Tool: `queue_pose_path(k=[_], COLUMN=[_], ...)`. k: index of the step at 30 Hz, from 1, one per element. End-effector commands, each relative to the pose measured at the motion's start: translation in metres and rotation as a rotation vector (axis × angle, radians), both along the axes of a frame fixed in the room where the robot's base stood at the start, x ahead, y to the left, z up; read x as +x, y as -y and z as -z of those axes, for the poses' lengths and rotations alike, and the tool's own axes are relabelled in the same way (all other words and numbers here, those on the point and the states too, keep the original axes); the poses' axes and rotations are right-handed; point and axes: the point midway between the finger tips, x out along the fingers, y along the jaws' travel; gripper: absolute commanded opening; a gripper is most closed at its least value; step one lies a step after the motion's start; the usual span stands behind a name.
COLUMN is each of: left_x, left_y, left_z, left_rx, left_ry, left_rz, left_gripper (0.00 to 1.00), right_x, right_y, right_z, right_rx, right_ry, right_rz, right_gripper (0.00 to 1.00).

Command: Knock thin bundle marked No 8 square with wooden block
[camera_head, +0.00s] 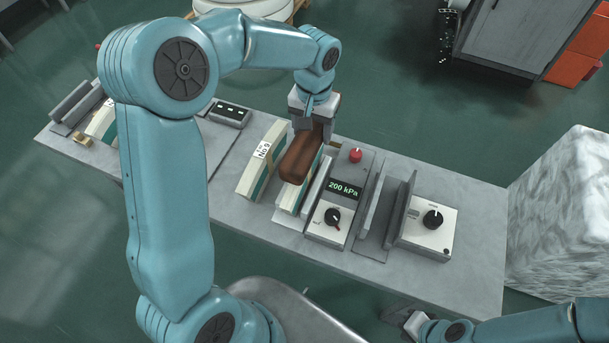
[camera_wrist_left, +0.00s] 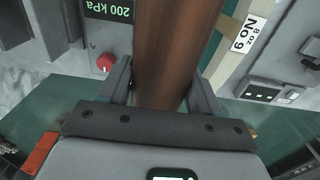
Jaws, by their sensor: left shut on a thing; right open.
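My left gripper (camera_head: 312,128) is shut on a brown wooden block (camera_head: 300,160), which fills the middle of the left wrist view (camera_wrist_left: 172,45). The block is over a thin bundle (camera_head: 291,200) of white and green sheets and hides much of it; I cannot read a mark on it, nor tell whether block and bundle touch. My right gripper (camera_head: 398,313) is open, low near the bottom edge.
A control box (camera_head: 331,221) showing 200 kPa, with a red button (camera_head: 356,155), stands right of the thin bundle. Upright grey plates (camera_head: 385,210) and another knob box (camera_head: 428,225) stand further right. Another labelled bundle (camera_head: 101,118) is at the far left. The bench's right end is clear.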

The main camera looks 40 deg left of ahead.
Motion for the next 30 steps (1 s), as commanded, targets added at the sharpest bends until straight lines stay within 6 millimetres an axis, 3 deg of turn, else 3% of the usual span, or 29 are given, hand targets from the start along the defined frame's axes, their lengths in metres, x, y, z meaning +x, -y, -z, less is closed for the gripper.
queue_pose_path(k=[1,6,14,25,30], left_x=[0.000,0.000,0.000,0.001,0.001], left_y=[0.000,0.000,0.000,0.000,0.000], left_z=[0.011,0.029,0.021,-0.015,-0.016], left_rx=[0.000,-0.001,0.000,0.001,0.000], left_ry=[0.001,0.002,0.002,0.003,0.002], left_rz=[0.000,-0.001,-0.001,0.000,0.000], left_gripper=[0.01,0.01,0.01,0.01,0.01], right_x=[0.000,0.000,0.000,0.000,0.000], right_y=[0.000,0.000,0.000,0.000,0.000], right_z=[0.010,0.025,0.017,-0.010,-0.010], right_rx=[0.000,0.000,0.000,0.000,0.000], right_ry=[0.000,0.000,0.000,0.000,0.000], right_rz=[0.000,0.000,0.000,0.000,0.000], right_gripper=[0.43,0.43,0.43,0.43,0.43])
